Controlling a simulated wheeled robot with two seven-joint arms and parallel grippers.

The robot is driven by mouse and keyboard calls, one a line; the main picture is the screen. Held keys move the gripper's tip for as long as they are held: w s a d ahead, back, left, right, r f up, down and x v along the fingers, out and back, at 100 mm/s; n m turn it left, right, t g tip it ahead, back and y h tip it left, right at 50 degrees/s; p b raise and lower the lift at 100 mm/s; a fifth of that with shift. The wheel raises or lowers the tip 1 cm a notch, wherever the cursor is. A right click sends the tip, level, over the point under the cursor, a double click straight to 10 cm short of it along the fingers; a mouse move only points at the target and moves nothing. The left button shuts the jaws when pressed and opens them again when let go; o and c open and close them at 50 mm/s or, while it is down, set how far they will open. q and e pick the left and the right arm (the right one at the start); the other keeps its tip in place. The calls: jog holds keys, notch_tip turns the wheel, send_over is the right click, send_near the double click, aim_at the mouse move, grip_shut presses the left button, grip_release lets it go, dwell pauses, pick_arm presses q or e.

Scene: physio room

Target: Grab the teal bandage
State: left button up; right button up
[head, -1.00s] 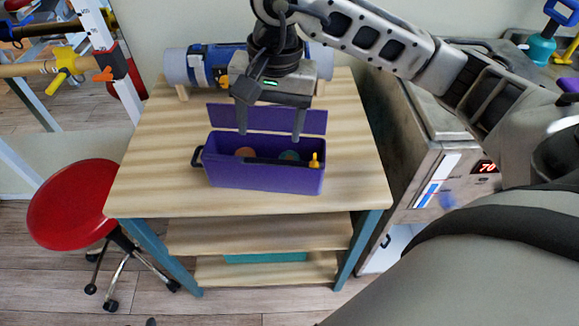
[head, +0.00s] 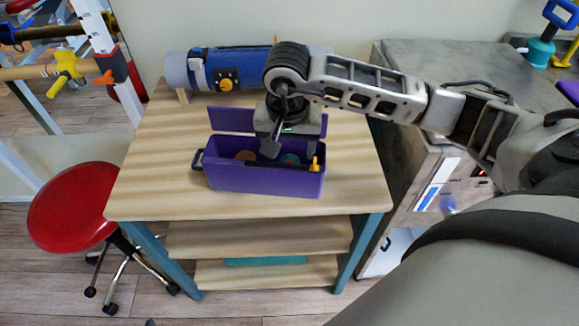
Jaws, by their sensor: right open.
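The teal bandage (head: 290,158) is a round roll inside the open purple box (head: 262,180) on the wooden table, in the right half of the box. My right gripper (head: 291,152) is open and points down into the box, with its fingers around or just above the teal bandage; I cannot tell whether they touch it. The gripper hides part of the roll and of the raised purple lid. An orange-brown roll (head: 245,155) lies in the left half of the box. My left gripper is not in view.
A yellow item (head: 314,164) stands at the box's right end. A blue and grey roll (head: 232,70) lies at the table's back. A grey cabinet (head: 420,140) is to the right, and a red stool (head: 70,207) to the left. The table's front (head: 240,205) is clear.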

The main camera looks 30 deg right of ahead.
aim_at(289, 161)
jog(key=f, duration=0.3)
jog(key=shift+w+d+f, duration=0.2)
jog(key=shift+w+d, duration=0.05)
jog(key=shift+w, duration=0.05)
jog(key=c, duration=1.3)
jog(key=shift+r, duration=0.1)
